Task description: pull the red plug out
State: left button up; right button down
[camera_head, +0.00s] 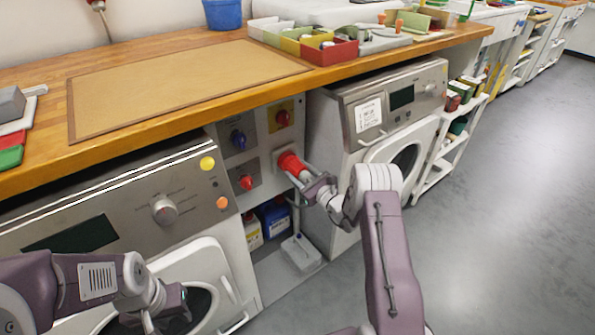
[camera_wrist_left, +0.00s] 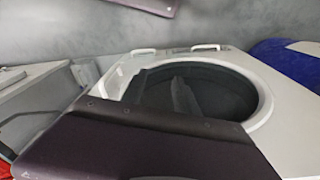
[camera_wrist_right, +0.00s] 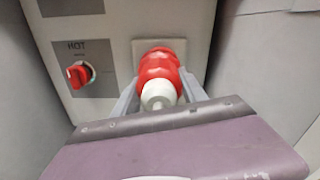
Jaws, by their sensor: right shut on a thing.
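The red plug (camera_head: 291,164) is at a pale square socket plate on the grey panel between the two washing machines. In the right wrist view the plug (camera_wrist_right: 160,66) has a white rear end facing me, and no clear gap shows between its red body and the plate (camera_wrist_right: 142,46). My right gripper (camera_head: 307,181) is shut on the plug, with one grey finger on each side. My left gripper (camera_head: 150,318) hangs low at the left machine's round door, far from the plug. Its fingertips are not clear in any view.
A red HOT knob (camera_wrist_right: 79,74) sits left of the plug; a blue knob (camera_head: 239,140) and another red knob (camera_head: 282,118) are above. The wooden worktop (camera_head: 180,125) overhangs the panel. Bottles (camera_head: 273,218) stand below. Open floor (camera_head: 500,220) lies to the right.

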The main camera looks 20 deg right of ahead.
aim_at(308, 180)
jog(key=v, duration=0.3)
jog(key=shift+p, duration=0.4)
jog(key=shift+s+d+f, duration=0.1)
jog(key=shift+s+d, duration=0.1)
jog(key=shift+s, duration=0.25)
jog(key=c, duration=0.6)
grip_release()
jog(key=shift+c, duration=0.2)
jog(key=p+v, duration=0.3)
jog(key=v, duration=0.6)
